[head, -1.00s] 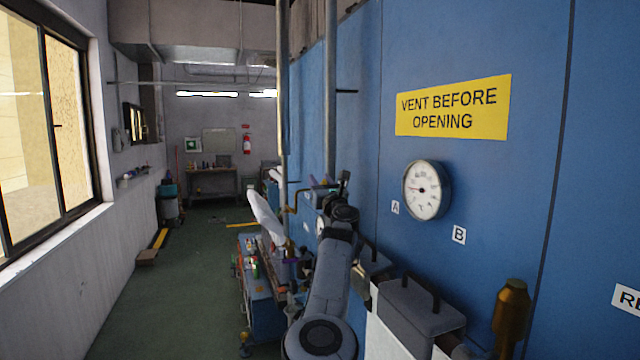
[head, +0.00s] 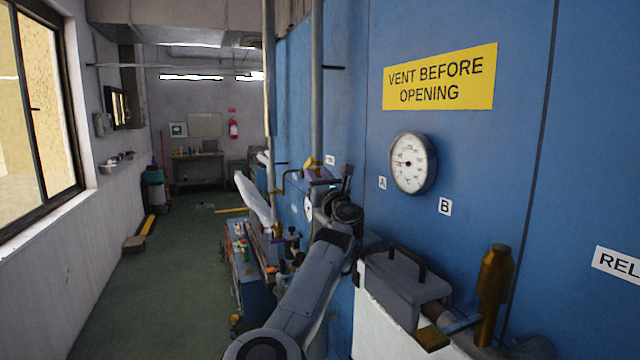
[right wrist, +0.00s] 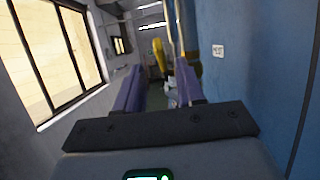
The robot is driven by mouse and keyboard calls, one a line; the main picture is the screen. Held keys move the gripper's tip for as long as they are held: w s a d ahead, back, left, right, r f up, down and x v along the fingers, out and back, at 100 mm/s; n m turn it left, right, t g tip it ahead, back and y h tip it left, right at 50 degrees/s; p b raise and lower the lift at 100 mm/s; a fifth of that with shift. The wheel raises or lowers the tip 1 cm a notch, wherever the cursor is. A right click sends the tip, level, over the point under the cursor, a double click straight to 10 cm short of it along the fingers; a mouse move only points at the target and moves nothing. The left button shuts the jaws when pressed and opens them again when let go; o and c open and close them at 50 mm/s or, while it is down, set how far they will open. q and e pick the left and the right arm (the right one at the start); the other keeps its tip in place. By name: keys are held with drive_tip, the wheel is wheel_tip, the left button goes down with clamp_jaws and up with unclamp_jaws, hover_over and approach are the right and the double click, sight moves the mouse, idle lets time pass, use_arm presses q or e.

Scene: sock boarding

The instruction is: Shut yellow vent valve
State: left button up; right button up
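The yellow valve handle (head: 312,162) shows small beside the pipe on the blue wall, just beyond my right gripper (head: 322,178). In the right wrist view the yellow handle (right wrist: 157,55) stands ahead, in the gap between the purple fingers of my right gripper (right wrist: 158,80). The fingers are apart with a wide gap. Whether either finger touches the handle cannot be told. The valve's body is mostly hidden behind my gripper and wrist. My left gripper is not in view.
A gauge (head: 413,163) and a yellow sign (head: 440,78) are on the blue wall. A grey box with a handle (head: 405,275) and a brass fitting (head: 495,295) stand at lower right. A cluttered blue cart (head: 250,285) is left of my arm. The floor aisle (head: 170,270) is mostly clear.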

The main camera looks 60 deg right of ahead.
sight(307, 163)
drive_tip(key=shift+v, duration=0.8)
drive_tip(key=r+m+p, duration=0.1)
drive_tip(key=p, duration=0.5)
drive_tip(key=r+g+p, duration=0.1)
drive_tip(key=p, duration=0.6)
drive_tip(key=shift+w+d+r+m+y, duration=0.1)
drive_tip(key=shift+w+r+m+y, duration=0.05)
drive_tip(key=shift+w+m+y, duration=0.2)
drive_tip(key=w+d+p, duration=0.1)
drive_tip(key=p, duration=0.5)
drive_tip(key=w+d+n+g+y+p, duration=0.1)
drive_tip(key=w+d+p, duration=0.1)
drive_tip(key=p, duration=0.5)
drive_tip(key=w+d+g+y+p, duration=0.1)
drive_tip(key=w+d+p, duration=0.1)
drive_tip(key=p, duration=0.5)
drive_tip(key=shift+w+d+r+n, duration=0.1)
drive_tip(key=shift+w+r+n, duration=0.1)
drive_tip(key=shift+r+n, duration=0.15)
drive_tip(key=shift+p+x, duration=0.45)
drive_tip(key=shift+x, duration=0.7)
drive_tip(key=shift+f, duration=0.2)
drive_tip(key=shift+c, duration=0.3)
